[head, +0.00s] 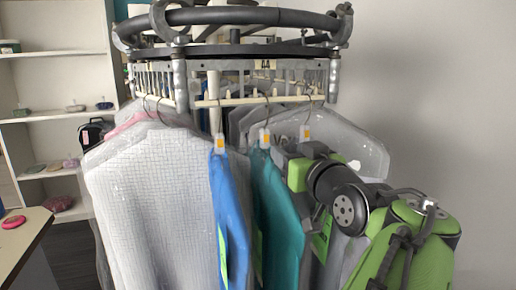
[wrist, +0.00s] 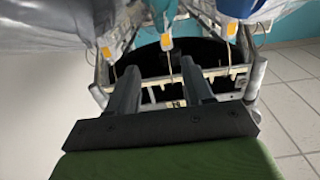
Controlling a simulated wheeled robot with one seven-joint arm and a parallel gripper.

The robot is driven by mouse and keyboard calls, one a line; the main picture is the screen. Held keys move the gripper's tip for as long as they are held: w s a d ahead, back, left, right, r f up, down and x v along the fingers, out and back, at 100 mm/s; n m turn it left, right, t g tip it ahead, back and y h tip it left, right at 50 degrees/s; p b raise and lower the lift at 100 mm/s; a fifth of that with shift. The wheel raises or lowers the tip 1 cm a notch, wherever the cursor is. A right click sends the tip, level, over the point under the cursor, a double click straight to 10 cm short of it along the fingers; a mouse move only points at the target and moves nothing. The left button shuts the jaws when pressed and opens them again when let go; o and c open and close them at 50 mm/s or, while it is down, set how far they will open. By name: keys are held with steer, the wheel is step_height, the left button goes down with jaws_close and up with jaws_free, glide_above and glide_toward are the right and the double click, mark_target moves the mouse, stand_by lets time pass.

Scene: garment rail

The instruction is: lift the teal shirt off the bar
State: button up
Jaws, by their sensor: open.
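The teal shirt (head: 278,215) hangs from the bar (head: 255,100) in the head view, between a blue shirt (head: 230,215) and grey garments. Its hanger hook and orange tag (head: 265,137) show at its top. In the wrist view, which looks inverted, the teal shirt (wrist: 160,8) is at the top middle with its tag below it. My gripper (wrist: 158,66) is open, with its two dark fingers apart and nothing held between them. The teal shirt's tag is just beyond the fingertips. In the head view my arm is right of the teal shirt and hides its fingers.
A large grey garment (head: 150,190) hangs at the left, and another grey one (head: 340,135) hangs behind my arm. A dark ring (head: 235,17) tops the rail. Shelves (head: 50,115) and a table edge (head: 25,240) are at the left.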

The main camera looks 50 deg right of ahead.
mark_target(264, 128)
steer(key=shift+w+a+r+p, duration=0.15)
steer(key=shift+w+p, duration=0.2)
steer(key=shift+w, duration=0.75)
steer(key=p+x, duration=0.4)
steer(key=x, duration=0.7)
steer(key=shift+w+d, duration=0.2)
steer(key=shift+d, duration=0.2)
jaws_close()
steer(key=shift+r+p, duration=0.9)
steer(key=shift+r, duration=0.8)
